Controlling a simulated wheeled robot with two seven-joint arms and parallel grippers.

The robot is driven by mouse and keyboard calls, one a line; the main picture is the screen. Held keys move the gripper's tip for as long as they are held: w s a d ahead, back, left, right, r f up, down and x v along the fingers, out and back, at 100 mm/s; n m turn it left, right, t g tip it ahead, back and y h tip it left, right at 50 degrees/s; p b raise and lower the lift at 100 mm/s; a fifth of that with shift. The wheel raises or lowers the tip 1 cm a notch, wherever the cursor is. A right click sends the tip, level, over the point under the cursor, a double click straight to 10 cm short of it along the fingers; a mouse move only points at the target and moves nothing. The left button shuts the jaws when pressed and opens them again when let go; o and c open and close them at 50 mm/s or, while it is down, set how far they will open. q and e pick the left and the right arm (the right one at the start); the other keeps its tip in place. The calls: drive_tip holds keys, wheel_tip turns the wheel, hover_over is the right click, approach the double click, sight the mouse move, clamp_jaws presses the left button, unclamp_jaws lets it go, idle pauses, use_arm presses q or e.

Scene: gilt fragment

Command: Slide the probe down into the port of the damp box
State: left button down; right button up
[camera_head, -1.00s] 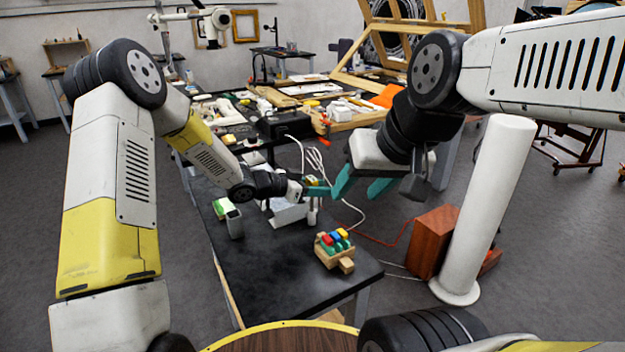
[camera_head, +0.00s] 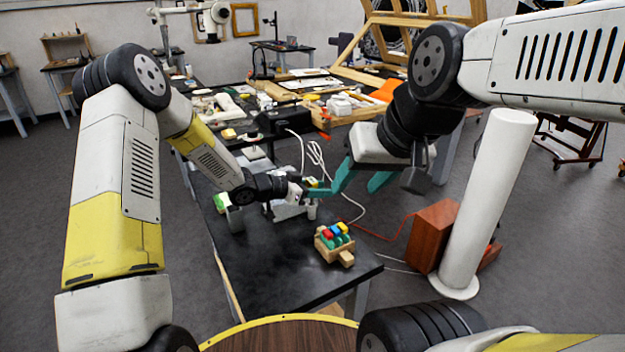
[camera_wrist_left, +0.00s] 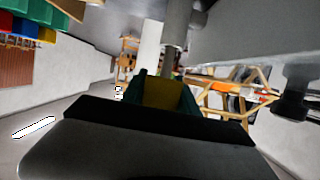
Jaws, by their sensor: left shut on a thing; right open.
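My left gripper (camera_head: 317,189) has teal fingers shut on a small yellow-and-green piece, which I take to be the probe (camera_head: 312,182). In the left wrist view the probe's yellow body (camera_wrist_left: 160,92) sits between the fingers, and a grey shaft (camera_wrist_left: 175,28) shows beyond it. A pale box (camera_head: 291,210), apparently the damp box, stands on the black table just below the left gripper, partly hidden by the wrist. I cannot see the port or whether the shaft is in it. My right gripper (camera_head: 362,178) is open and empty, just right of the left one.
A wooden block with coloured pieces (camera_head: 334,240) stands near the right edge of the black table (camera_head: 275,275). A green-and-grey device (camera_head: 230,210) stands left of the box. A loose white cable (camera_head: 318,155) loops behind the grippers. The table's front is clear.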

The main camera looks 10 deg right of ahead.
use_arm(q)
drive_tip(key=shift+f, duration=0.75)
drive_tip(key=c, duration=0.9)
unclamp_jaws()
drive_tip(key=shift+o, duration=0.2)
drive_tip(key=shift+f, duration=0.1)
drive_tip(key=shift+a, duration=0.15)
drive_tip(key=v, duration=0.7)
drive_tip(key=shift+s+r, duration=0.25)
drive_tip(key=shift+a, duration=0.1)
